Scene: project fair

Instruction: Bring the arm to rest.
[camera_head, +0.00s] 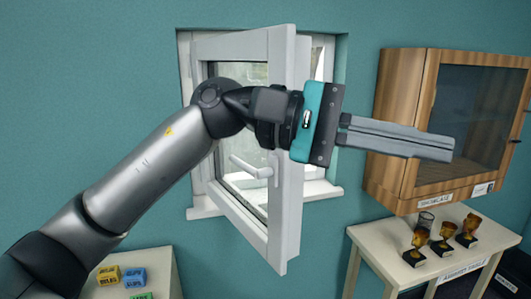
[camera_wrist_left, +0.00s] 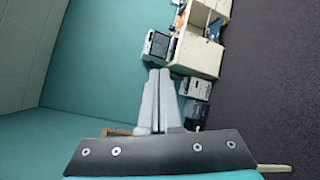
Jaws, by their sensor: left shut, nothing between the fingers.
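My left arm comes in from the left in the head view and reaches across in front of the open window. My left gripper (camera_head: 450,150) is shut and empty, its two long grey fingers side by side, pointing right in front of the showcase. In the left wrist view its fingers (camera_wrist_left: 160,75) also lie together with nothing between them. My right gripper is not in either view.
The white window sash (camera_head: 285,200) stands swung open into the room behind my arm. A wooden showcase (camera_head: 400,130) hangs on the right wall. Below it, several trophies (camera_head: 445,238) stand on a table (camera_head: 425,275). Small coloured boxes (camera_head: 133,277) sit on another table at lower left.

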